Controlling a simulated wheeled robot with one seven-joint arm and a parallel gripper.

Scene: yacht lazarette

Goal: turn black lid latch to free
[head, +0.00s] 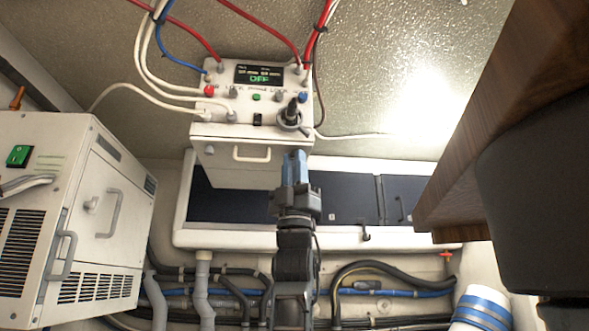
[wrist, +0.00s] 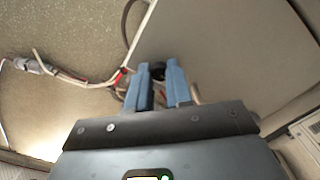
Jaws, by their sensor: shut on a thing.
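My gripper (head: 296,155) is raised in front of the right part of the white box's front lid (head: 225,160), in the head view. Its blue fingers point up. In the wrist view, the fingers (wrist: 159,82) are close together around a small black round piece, which I take to be the black lid latch (wrist: 158,72). The fingers hide most of it, so its turn angle cannot be read. In the head view, the fingers cover that spot on the lid.
The white box's top panel carries a display (head: 259,75) reading OFF, a black knob (head: 291,112) and several cables. A white cabinet (head: 120,180) stands at left. A brown wooden edge (head: 480,130) juts in at right. Hoses (head: 390,290) run below.

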